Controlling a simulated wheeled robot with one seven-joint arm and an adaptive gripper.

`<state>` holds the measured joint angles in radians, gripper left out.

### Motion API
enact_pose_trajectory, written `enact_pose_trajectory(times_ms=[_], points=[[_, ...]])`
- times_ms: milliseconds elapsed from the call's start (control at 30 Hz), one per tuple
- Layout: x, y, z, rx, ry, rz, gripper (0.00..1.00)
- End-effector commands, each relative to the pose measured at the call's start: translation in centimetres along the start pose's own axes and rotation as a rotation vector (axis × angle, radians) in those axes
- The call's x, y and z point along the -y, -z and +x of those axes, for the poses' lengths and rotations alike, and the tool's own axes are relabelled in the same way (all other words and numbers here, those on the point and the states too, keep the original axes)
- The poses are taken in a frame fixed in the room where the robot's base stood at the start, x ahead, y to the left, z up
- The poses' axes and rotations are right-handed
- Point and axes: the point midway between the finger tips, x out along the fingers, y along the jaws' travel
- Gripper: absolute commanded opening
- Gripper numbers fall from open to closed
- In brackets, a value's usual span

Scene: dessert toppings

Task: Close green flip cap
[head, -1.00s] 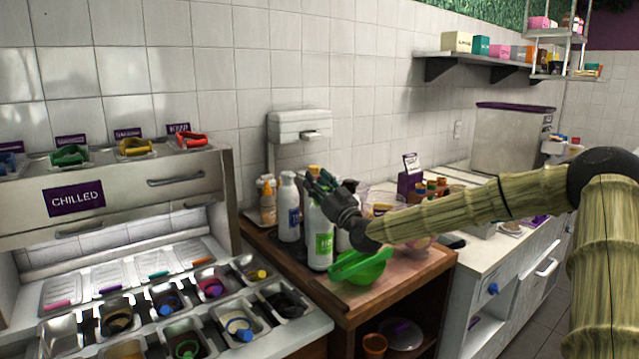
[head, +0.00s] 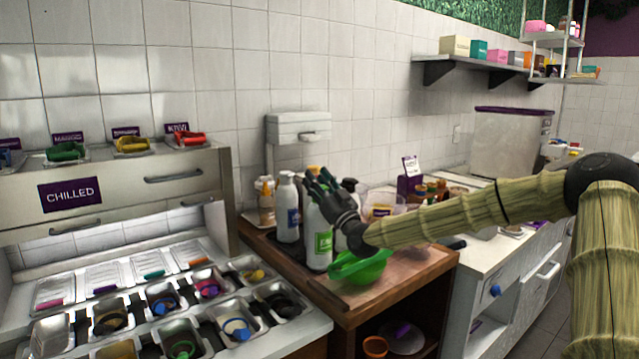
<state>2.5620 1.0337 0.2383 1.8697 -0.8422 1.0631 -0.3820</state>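A white bottle with a green label (head: 320,240) stands upright on the wooden counter. A green part, seemingly its flip cap (head: 313,172), shows small at its top, partly hidden behind my gripper; I cannot tell whether it is open or shut. My dark gripper (head: 322,186) is at the top of this bottle, its fingers pointing up and left and overlapping the bottle's upper part. I cannot tell whether it touches the cap, or how far its fingers are apart.
A white bottle with a blue label (head: 288,212) stands close on the left, with amber bottles (head: 266,205) behind. A green bowl (head: 362,268) sits to the right. The chilled topping unit (head: 120,200) fills the left. The counter's front (head: 385,295) is clear.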

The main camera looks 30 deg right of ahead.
Motion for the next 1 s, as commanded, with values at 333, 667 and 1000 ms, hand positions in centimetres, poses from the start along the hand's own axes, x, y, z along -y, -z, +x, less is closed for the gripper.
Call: enact_pose_trajectory(times_ms=[333, 667, 1000], points=[[0.0, 0.0, 0.0, 0.000, 0.000, 0.000, 0.55], [-0.1, 0.0, -2.2, 0.000, -0.001, 0.002, 0.55], [-0.1, 0.0, -6.4, 0.000, -0.002, 0.001, 0.55]])
